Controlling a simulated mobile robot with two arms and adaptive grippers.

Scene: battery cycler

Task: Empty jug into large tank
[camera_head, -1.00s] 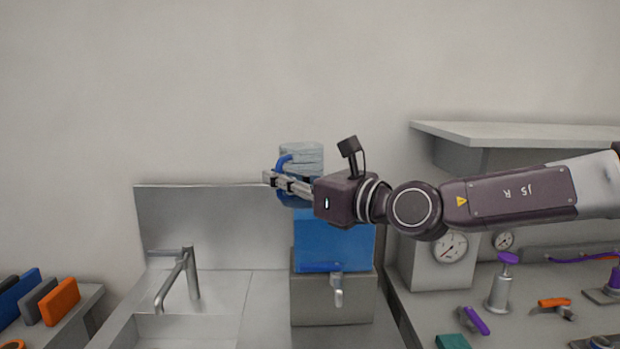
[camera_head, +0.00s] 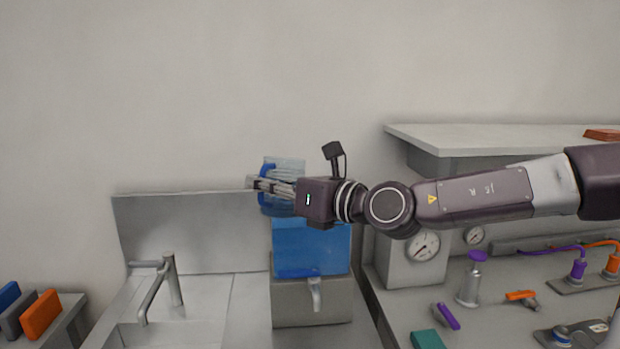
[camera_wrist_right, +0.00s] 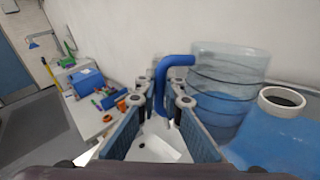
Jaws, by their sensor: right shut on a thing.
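The jug (camera_head: 285,163) is clear with a blue handle (camera_head: 266,172) and bluish lower part. My right gripper (camera_head: 256,184) is shut on this handle, which also shows between the fingers in the right wrist view (camera_wrist_right: 160,85). The jug (camera_wrist_right: 225,80) looks close to upright there. The large blue tank (camera_head: 312,247) stands on a grey block with a tap at its front. The jug is above the tank's upper left part. In the wrist view the tank's top (camera_wrist_right: 280,140) has a round white-rimmed opening (camera_wrist_right: 282,100) beside the jug. My left gripper is not in view.
A sink with a faucet (camera_head: 170,280) lies left of the tank. A shelf (camera_head: 480,138) and gauges (camera_head: 424,245) are at the right, above a bench with small tools. Orange and grey blocks (camera_head: 42,314) stand at the far left. The wall is close behind.

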